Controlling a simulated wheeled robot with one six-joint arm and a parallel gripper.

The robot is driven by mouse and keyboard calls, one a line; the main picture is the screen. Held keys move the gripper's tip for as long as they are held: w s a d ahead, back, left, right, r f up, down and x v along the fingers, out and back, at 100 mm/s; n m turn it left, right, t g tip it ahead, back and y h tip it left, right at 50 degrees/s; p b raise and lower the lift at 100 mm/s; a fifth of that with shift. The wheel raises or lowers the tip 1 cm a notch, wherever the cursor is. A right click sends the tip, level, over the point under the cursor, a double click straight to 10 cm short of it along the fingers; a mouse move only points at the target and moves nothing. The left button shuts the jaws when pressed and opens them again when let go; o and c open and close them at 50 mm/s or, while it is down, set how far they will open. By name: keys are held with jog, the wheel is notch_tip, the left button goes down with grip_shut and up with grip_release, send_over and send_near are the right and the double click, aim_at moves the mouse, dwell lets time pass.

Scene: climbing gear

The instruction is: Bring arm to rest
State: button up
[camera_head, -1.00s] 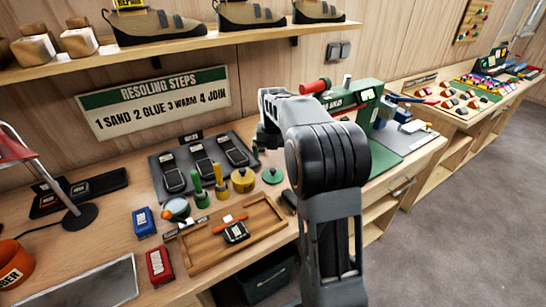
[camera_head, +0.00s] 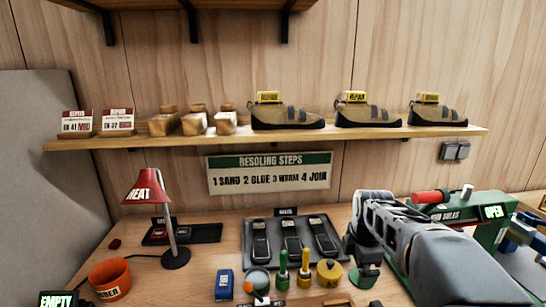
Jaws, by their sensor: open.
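My arm comes in from the lower right corner in the head view. My gripper (camera_head: 356,256) hangs at its far end, above the bench and right of the yellow pot (camera_head: 329,272). It is open, and I see nothing held in it. A green disc (camera_head: 366,278) shows just below it; I cannot tell the gap between them. The arm's own links hide part of the bench behind it.
A green machine (camera_head: 478,213) stands close behind my arm. Shoes (camera_head: 288,115) line the shelf (camera_head: 230,138) above.

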jog(key=s+a+m+t+p, duration=0.1)
jog(key=s+a+m, duration=0.1)
jog(key=s+m, duration=0.5)
jog(key=s+a+m+t+p, duration=0.1)
jog(key=s+a+m, duration=0.2)
jog(key=s+m, duration=0.4)
jog(key=m, duration=0.4)
jog(key=shift+s+f, duration=0.25)
jog(key=shift+f, duration=0.15)
